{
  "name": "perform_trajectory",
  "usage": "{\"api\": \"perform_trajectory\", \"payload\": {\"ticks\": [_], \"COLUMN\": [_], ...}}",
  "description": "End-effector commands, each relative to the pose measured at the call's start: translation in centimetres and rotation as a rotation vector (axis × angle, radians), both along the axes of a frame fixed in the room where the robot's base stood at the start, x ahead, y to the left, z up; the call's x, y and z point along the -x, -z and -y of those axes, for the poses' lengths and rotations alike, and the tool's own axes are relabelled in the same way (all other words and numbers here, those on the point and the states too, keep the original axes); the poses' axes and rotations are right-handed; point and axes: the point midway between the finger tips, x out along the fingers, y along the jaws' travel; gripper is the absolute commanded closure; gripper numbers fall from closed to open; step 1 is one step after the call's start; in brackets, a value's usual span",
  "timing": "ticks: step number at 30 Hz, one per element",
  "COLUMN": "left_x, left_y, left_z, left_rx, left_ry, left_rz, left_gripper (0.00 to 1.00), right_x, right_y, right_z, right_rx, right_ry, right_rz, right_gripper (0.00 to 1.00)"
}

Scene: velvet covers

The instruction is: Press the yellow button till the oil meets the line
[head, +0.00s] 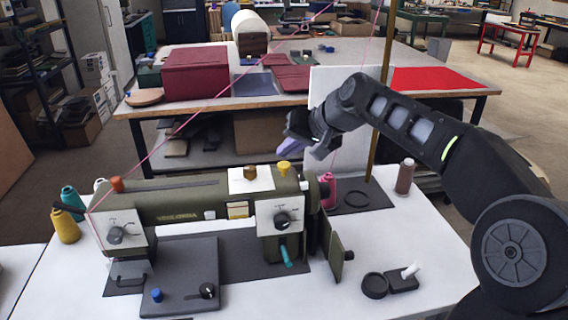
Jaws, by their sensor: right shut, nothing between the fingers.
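The olive-green sewing machine (180,203) stands on the white table. The yellow button (284,168) sits on top of its right-hand head, above a white dial plate. A small yellowish window (237,210) is on the front of the machine body; an oil level or line in it is too small to make out. My right gripper (322,149) is shut and empty, above and to the right of the yellow button and apart from it. My left gripper is not in view.
An orange knob (117,184) and a brown knob (250,173) also top the machine. A pink spool (327,190) and a brown spool (404,177) stand to the right. A thin pole (385,75) rises behind my right arm.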

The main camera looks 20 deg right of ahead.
Motion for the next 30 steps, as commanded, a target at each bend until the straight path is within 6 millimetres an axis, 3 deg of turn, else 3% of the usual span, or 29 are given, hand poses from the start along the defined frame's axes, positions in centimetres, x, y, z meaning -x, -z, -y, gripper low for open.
{"api": "perform_trajectory", "payload": {"ticks": [30], "left_x": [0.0], "left_y": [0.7], "left_z": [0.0], "left_rx": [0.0], "left_ry": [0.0], "left_rz": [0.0], "left_gripper": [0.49], "right_x": [0.01], "right_y": [0.83], "right_z": [0.0], "right_rx": [0.0], "right_ry": [0.0], "right_rz": [0.0], "right_gripper": [1.0]}}
